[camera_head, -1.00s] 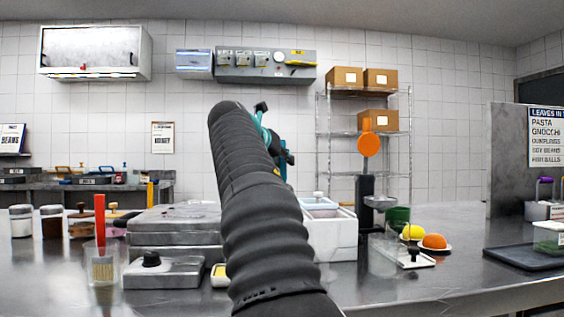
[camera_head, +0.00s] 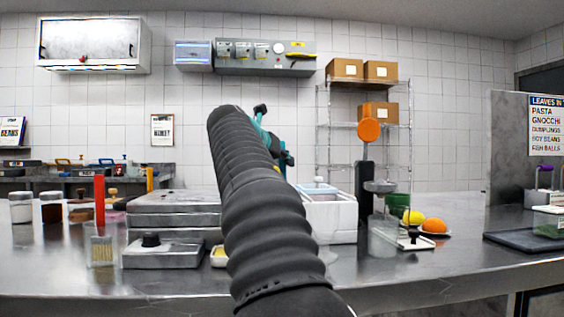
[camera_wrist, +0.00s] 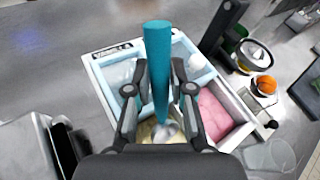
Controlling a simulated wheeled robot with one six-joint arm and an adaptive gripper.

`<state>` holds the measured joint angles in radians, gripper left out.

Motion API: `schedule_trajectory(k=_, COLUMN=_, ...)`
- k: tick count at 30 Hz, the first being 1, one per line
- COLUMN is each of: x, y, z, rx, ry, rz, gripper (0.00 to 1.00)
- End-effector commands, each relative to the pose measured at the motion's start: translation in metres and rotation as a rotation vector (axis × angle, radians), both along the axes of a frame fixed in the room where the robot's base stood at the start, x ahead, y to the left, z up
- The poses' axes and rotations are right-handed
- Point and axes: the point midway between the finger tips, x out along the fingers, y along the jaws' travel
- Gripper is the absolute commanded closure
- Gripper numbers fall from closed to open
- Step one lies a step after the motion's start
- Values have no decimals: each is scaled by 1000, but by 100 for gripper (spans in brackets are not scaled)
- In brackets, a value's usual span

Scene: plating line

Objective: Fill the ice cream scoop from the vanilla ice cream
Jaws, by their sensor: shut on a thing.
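My gripper (camera_wrist: 159,92) is shut on the ice cream scoop (camera_wrist: 158,48), which has a teal handle and a metal head. In the wrist view the scoop head is low in the frame, over or in the pale yellow vanilla ice cream (camera_wrist: 147,132); I cannot tell how deep it is or how full. The vanilla is in one compartment of a white tub (camera_wrist: 101,80), partly hidden by my gripper. Pink ice cream (camera_wrist: 214,117) fills the compartment to the right. In the head view my arm hides most of the gripper, and the tub (camera_head: 338,222) shows to its right.
A dark stand with an orange disc (camera_head: 369,130) rises right of the tub. A lemon (camera_head: 414,217) and an orange (camera_head: 434,226) sit further right. A grey metal appliance (camera_head: 172,218) stands left of my arm. Bare counter lies along the front right.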

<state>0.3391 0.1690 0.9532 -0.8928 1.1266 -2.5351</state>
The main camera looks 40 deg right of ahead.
Motion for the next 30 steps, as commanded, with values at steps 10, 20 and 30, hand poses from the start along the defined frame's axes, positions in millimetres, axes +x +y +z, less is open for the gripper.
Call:
schedule_trajectory(k=10, x=0, y=0, z=0, rx=0, ry=0, rz=0, gripper=100)
schedule_trajectory(k=20, x=0, y=0, z=-4, rx=0, ry=1, rz=0, gripper=100)
schedule_trajectory(k=30, x=0, y=0, z=-9, rx=0, ry=0, rz=0, gripper=100)
